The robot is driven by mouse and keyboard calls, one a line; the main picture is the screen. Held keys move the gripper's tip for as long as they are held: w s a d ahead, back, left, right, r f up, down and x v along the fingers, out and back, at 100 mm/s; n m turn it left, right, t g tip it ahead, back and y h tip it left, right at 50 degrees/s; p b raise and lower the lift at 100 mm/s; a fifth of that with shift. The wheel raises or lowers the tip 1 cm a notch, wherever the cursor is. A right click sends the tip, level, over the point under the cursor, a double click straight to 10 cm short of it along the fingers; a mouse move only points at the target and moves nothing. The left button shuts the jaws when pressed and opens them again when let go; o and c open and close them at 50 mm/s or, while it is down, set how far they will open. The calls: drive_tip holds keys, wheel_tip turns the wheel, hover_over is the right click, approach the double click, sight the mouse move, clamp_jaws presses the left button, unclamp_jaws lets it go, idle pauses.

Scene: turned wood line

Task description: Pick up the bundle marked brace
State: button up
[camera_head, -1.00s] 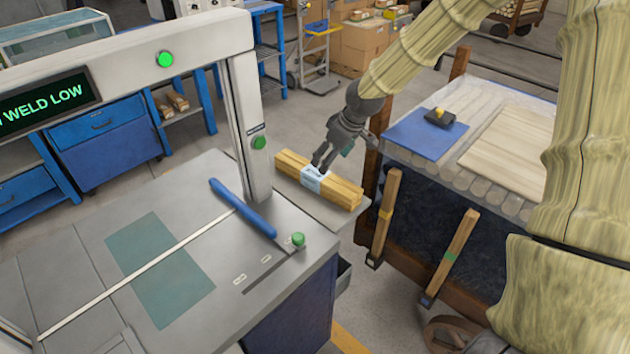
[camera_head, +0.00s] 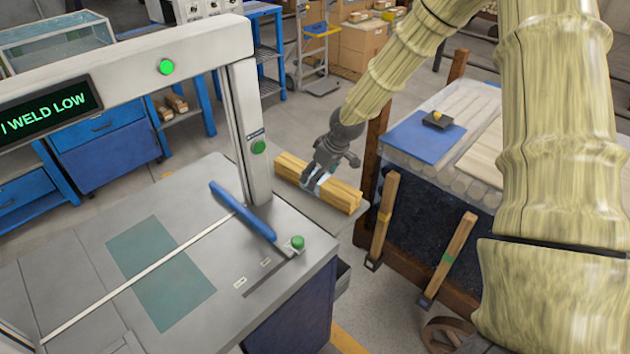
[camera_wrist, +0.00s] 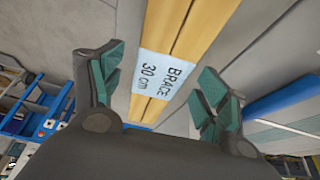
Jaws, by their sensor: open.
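The bundle marked brace (camera_head: 336,193) is a stack of yellow wooden sticks with a pale blue label. It lies on a grey side shelf beside the machine. In the wrist view the bundle (camera_wrist: 182,35) runs between my fingers, and its label (camera_wrist: 165,80) reads "BRACE 30 cm". My gripper (camera_head: 318,182) is over the middle of the bundle and hides part of the label in the head view. In the wrist view my gripper (camera_wrist: 160,92) is open, with one green-padded finger on each side of the bundle. I cannot tell whether the fingers touch it.
The machine's post (camera_head: 247,130) and blue bar (camera_head: 243,211) stand close to the left of the bundle. A bench with a blue mat (camera_head: 419,136) is to the right, with two wooden sticks leaning on its front. A narrow floor gap lies between.

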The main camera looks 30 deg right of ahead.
drive_tip(key=shift+x, duration=1.6)
drive_tip(key=shift+w, duration=0.1)
drive_tip(key=shift+r, duration=0.1)
drive_tip(key=c, duration=1.5)
drive_tip(key=shift+r+b, duration=0.55)
drive_tip(key=shift+r, duration=4.45)
